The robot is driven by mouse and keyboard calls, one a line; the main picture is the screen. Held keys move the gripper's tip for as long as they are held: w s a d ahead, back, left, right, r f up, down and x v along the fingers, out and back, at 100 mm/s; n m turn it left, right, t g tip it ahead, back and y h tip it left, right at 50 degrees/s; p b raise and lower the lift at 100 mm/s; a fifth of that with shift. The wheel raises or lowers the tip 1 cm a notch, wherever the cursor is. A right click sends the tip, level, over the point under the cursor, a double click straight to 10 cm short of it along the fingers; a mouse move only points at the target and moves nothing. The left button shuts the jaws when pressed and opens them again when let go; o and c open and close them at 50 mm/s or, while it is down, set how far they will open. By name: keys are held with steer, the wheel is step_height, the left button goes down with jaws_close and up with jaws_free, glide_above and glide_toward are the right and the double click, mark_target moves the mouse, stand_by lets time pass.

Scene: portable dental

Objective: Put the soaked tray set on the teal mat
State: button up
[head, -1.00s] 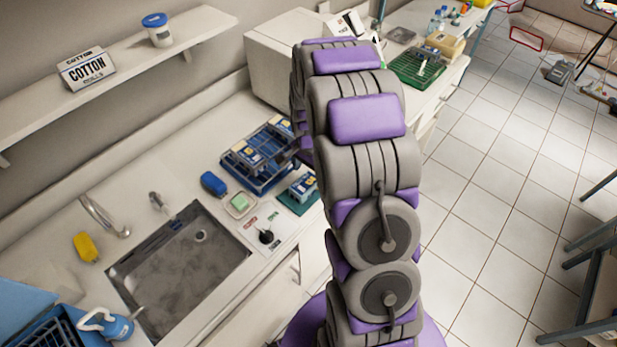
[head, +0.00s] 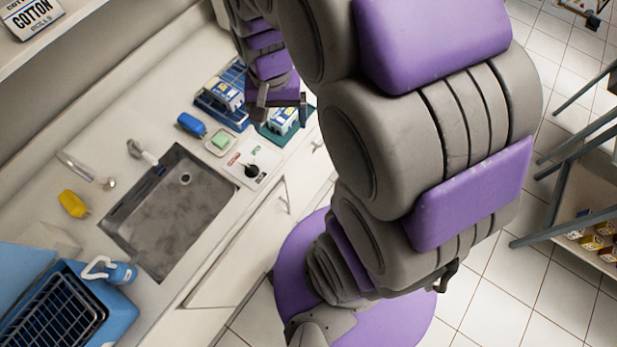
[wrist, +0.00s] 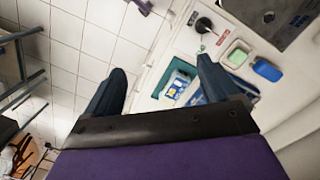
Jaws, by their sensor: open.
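The teal mat (head: 268,133) lies on the counter right of the sink, and a blue-and-white tray set (head: 284,118) sits on it. More blue-and-white packs (head: 224,95) are in a blue wire rack (head: 208,105) beside the mat. I cannot tell which set is the soaked one. My gripper (head: 281,108) is open and appears above the mat area, overlapping the rack and mat in the head view. In the wrist view, my gripper's fingers (wrist: 162,72) are apart with nothing between them; the mat (wrist: 172,95) and its tray set (wrist: 179,82) show beyond, near the right finger.
The sink (head: 168,212) has a faucet behind it. A blue tub (head: 118,325) with a black basket stands at lower left. A blue sponge-like item (head: 191,124), a green soap dish (head: 221,141) and a marked card (head: 252,168) lie near the mat. Tiled floor is right.

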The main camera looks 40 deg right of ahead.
steer(key=s+a+r+n, duration=0.1)
steer(key=s+a+n, duration=0.1)
steer(key=s, duration=0.6)
steer(key=s+a+r+n, duration=0.2)
steer(key=s+n, duration=0.2)
steer(key=s, duration=0.5)
steer(key=shift+a+n+g, duration=0.15)
steer(key=shift+n+g, duration=0.15)
steer(key=shift+g, duration=0.1)
steer(key=shift+r, duration=0.1)
stand_by(0.4)
